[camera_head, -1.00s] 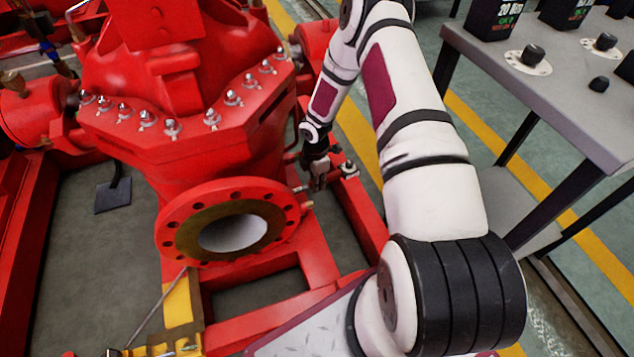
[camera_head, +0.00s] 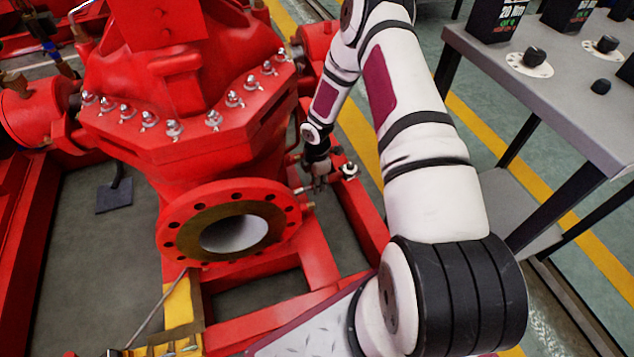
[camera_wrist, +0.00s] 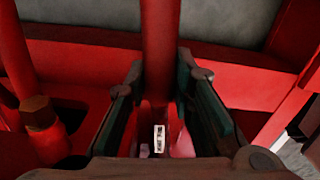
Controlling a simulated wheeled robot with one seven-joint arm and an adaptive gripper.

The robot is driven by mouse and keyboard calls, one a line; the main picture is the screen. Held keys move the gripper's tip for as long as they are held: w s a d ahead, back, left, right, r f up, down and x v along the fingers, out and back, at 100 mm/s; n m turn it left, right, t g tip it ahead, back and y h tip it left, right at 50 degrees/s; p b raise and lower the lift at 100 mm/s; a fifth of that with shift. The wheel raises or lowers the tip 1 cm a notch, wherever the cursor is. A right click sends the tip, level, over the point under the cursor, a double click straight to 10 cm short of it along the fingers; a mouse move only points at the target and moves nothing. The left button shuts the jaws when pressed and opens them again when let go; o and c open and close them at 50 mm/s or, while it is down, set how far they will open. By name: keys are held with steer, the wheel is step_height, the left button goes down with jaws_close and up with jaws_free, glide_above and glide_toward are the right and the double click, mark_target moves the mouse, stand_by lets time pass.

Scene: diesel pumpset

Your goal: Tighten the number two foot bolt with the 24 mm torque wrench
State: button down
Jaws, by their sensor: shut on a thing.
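My gripper (camera_head: 319,187) is low beside the red pump, right of its round flange, and looks small in the head view. In the wrist view its two dark fingers (camera_wrist: 162,108) stand either side of a red bar and a small white label (camera_wrist: 160,138) with dark print. I take this to be the torque wrench (camera_wrist: 160,60), held between the fingers; its head and socket cannot be made out. A brown hex bolt head (camera_wrist: 38,112) sits in the red metal at the left of the wrist view. I cannot tell which foot bolt it is.
The red pump flange (camera_head: 235,185) is close left of my forearm. Red base-frame rails (camera_head: 355,215) run beneath my gripper. A grey table (camera_head: 560,80) with dials and black signs stands at the right. A yellow piece (camera_head: 180,305) lies below the flange.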

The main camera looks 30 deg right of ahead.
steer(key=shift+f+b, duration=0.45)
steer(key=shift+f, duration=0.2)
steer(key=shift+s, duration=0.1)
stand_by(0.4)
steer(key=s+a+m+b, duration=0.2)
steer(key=s+m, duration=0.4)
steer(key=shift+s+a, duration=0.2)
steer(key=shift+s, duration=0.2)
stand_by(1.3)
steer(key=shift+w+d+n+p, duration=0.4)
steer(key=shift+w+n, duration=0.6)
steer(key=shift+w, duration=0.2)
steer(key=shift+w+d+n+p, duration=0.45)
steer(key=shift+w+n, duration=0.55)
steer(key=shift+w, duration=0.2)
steer(key=shift+w+d+n+p, duration=0.4)
steer(key=shift+w+n, duration=0.6)
steer(key=shift+w, duration=0.2)
